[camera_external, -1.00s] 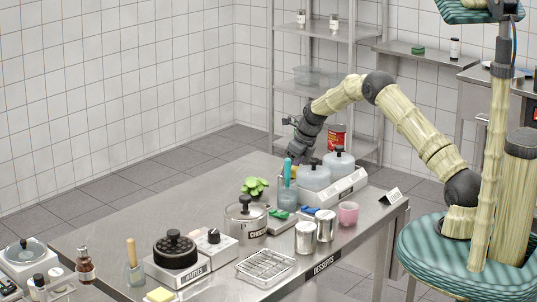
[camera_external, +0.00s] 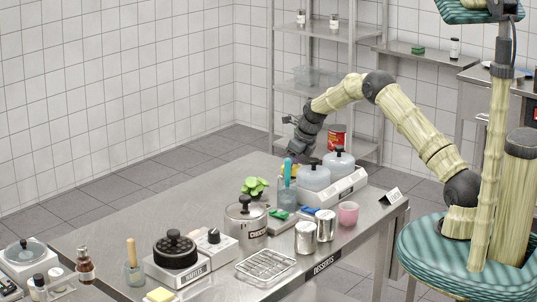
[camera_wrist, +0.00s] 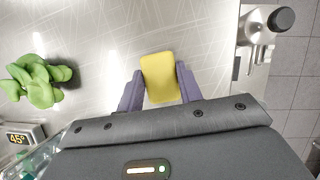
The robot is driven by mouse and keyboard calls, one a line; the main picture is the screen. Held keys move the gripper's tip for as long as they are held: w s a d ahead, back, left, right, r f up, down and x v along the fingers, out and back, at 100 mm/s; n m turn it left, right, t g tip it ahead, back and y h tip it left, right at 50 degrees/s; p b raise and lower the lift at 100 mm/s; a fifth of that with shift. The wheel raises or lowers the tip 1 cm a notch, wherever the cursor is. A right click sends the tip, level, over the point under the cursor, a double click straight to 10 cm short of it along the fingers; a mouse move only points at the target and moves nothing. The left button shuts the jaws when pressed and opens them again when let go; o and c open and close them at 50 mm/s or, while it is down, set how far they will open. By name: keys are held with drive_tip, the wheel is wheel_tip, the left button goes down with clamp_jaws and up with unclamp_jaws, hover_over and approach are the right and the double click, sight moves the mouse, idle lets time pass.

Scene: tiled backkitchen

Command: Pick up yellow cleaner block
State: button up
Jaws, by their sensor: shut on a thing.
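The yellow cleaner block (camera_wrist: 161,75) is between the two fingers of my gripper (camera_wrist: 160,86) in the wrist view. My gripper is shut on it, with a finger against each side. Most of the block and the fingertips are hidden there. I cannot tell how far the block is above the table.
Containers on a white base (camera_external: 335,188), a holder with a teal-handled tool (camera_external: 288,172) and a green plant (camera_external: 254,187) stand close by. A metal tap-like fitting (camera_wrist: 257,35) is at the right in the wrist view. The table's left part (camera_external: 150,205) is clear.

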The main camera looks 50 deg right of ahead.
wheel_tip(320, 180, up, 10)
drive_tip(key=shift+f+b, duration=0.25)
drive_tip(key=shift+b, duration=0.2)
